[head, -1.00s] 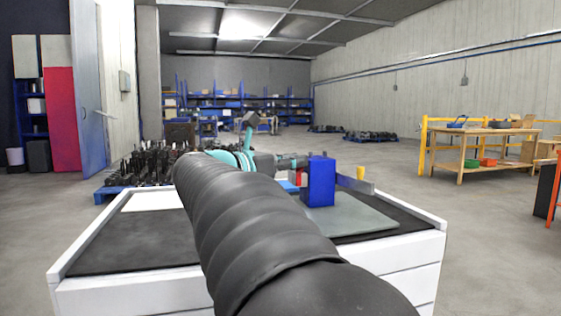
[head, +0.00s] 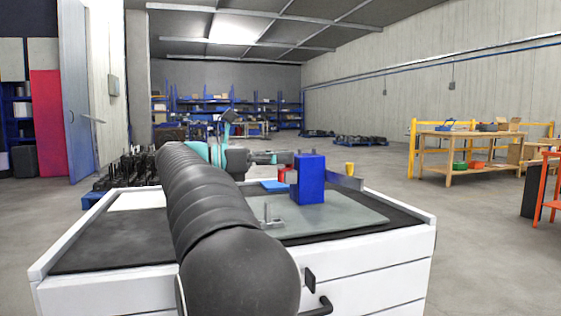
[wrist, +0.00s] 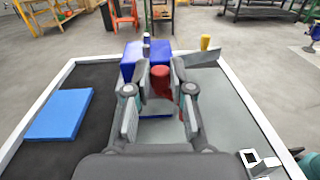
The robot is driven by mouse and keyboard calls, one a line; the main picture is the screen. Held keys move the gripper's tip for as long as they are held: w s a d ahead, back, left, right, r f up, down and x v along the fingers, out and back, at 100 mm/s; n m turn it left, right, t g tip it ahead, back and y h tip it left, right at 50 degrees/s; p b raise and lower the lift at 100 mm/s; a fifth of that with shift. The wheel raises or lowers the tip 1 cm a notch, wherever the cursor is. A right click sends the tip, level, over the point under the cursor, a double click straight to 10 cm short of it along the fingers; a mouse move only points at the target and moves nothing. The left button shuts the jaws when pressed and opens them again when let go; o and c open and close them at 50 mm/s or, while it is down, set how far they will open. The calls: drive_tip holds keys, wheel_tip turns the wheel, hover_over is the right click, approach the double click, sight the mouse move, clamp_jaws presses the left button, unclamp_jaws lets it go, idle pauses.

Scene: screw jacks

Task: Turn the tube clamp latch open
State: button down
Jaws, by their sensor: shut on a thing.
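A blue block (head: 308,180) stands upright on the grey mat of the bench, with a red part (head: 281,175) at its left side. In the wrist view the blue block (wrist: 131,62) is behind the red part (wrist: 160,80), which looks like a rounded lever and seems to be the clamp latch. My gripper (wrist: 161,72) has one finger on each side of the red part and is shut on it. In the head view my gripper (head: 284,158) reaches the block from the left. The fingers hide the red part's sides, and its turn angle is unclear.
A flat blue box (wrist: 60,114) lies on the dark mat. A metal plate (head: 345,181) and a yellow knob (head: 350,168) are right of the block. A small metal fixture (head: 268,220) stands on the grey mat (head: 340,219). The mat's right side is clear.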

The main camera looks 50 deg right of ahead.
drive_tip(key=shift+w+d+m+g+y, duration=0.1)
drive_tip(key=shift+w+m+g+y, duration=0.1)
drive_tip(key=shift+m+g+y, duration=1)
drive_tip(key=shift+g, duration=0.3)
drive_tip(key=c, duration=1)
unclamp_jaws()
drive_tip(key=shift+r, duration=5)
